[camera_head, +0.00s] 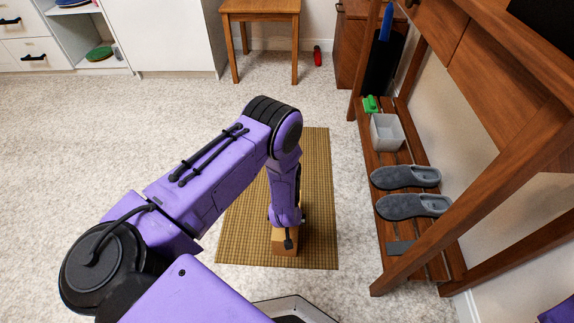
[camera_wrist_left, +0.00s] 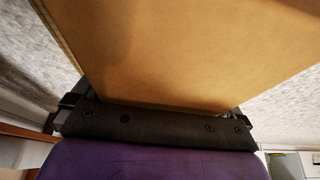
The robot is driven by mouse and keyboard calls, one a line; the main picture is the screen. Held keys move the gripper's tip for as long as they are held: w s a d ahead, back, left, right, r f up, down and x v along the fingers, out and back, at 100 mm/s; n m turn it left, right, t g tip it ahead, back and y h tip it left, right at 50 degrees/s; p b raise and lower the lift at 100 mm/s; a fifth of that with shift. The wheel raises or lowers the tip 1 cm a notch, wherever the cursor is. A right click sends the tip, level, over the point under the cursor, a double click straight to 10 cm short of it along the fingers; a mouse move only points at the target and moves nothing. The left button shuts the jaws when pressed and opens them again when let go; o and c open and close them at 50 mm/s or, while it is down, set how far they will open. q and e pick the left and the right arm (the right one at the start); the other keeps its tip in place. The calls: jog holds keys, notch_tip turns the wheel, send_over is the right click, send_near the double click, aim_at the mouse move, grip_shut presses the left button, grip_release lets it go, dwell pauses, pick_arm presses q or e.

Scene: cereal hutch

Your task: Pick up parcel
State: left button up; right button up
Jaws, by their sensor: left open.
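The parcel, a brown cardboard box (camera_head: 284,248), sits on the woven mat (camera_head: 243,225), mostly covered by my left arm in the head view. In the left wrist view the parcel (camera_wrist_left: 195,50) fills the upper middle, very close to the gripper's dark palm. My left gripper (camera_head: 288,232) points down at the parcel and is open, with dark finger parts near its two sides. The fingertips are hidden in the wrist view, and I cannot tell whether they touch the box. My right gripper is not in view.
A wooden bench with a slatted shelf (camera_head: 416,240) stands at the right, bearing grey slippers (camera_head: 405,177), a light bin (camera_head: 387,132) and a green item (camera_head: 371,104). A wooden stool (camera_head: 262,12) and a red object (camera_head: 317,56) are at the back. Carpet at the left is clear.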

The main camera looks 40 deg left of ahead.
pick_arm(q)
jog(key=shift+r, duration=0.1)
jog(key=c, duration=1.1)
jog(key=shift+r, duration=0.1)
